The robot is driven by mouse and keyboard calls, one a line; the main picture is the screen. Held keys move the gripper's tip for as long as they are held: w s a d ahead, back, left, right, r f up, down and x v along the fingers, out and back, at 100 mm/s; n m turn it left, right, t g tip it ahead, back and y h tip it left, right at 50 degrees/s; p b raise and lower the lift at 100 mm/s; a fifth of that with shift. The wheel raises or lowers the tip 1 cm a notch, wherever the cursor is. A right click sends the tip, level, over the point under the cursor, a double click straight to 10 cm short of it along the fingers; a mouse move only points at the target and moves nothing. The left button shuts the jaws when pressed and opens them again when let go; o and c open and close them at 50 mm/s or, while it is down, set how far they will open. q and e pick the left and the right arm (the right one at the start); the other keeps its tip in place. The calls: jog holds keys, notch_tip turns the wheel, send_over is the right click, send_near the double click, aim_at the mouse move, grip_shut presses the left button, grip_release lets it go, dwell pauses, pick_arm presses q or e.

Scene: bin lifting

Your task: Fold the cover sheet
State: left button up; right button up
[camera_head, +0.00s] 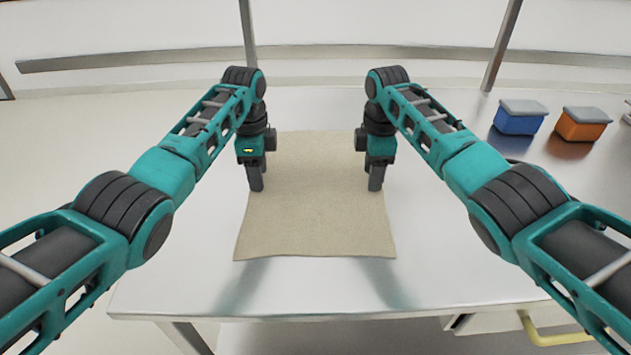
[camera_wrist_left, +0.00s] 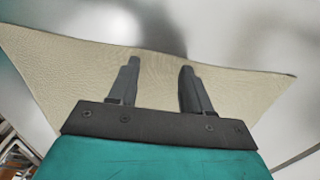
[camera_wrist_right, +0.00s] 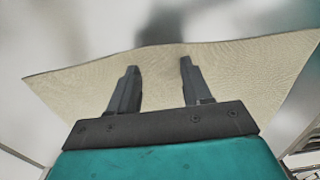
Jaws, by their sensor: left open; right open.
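The beige cover sheet (camera_head: 315,215) lies spread out on the shiny table, its near edge slightly wavy. My left gripper (camera_head: 256,185) points down over the sheet's left side. In the left wrist view its two fingers (camera_wrist_left: 157,88) are apart with sheet surface behind them and nothing between them. My right gripper (camera_head: 375,183) points down over the sheet's right side. In the right wrist view its fingers (camera_wrist_right: 158,88) are also apart and empty, near an edge of the sheet (camera_wrist_right: 235,75). I cannot tell whether the fingertips touch the sheet.
The metal table (camera_head: 440,260) is bare around the sheet. A blue bin (camera_head: 518,122) and an orange bin (camera_head: 580,128), both with grey lids, stand at the back right. A yellow handle (camera_head: 555,334) shows below the table's front edge at the right.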

pick_arm(q)
jog(key=shift+f, duration=0.15)
pick_arm(e)
jog(key=shift+f, duration=0.15)
pick_arm(q)
grip_shut()
pick_arm(e)
grip_shut()
dwell(0.8)
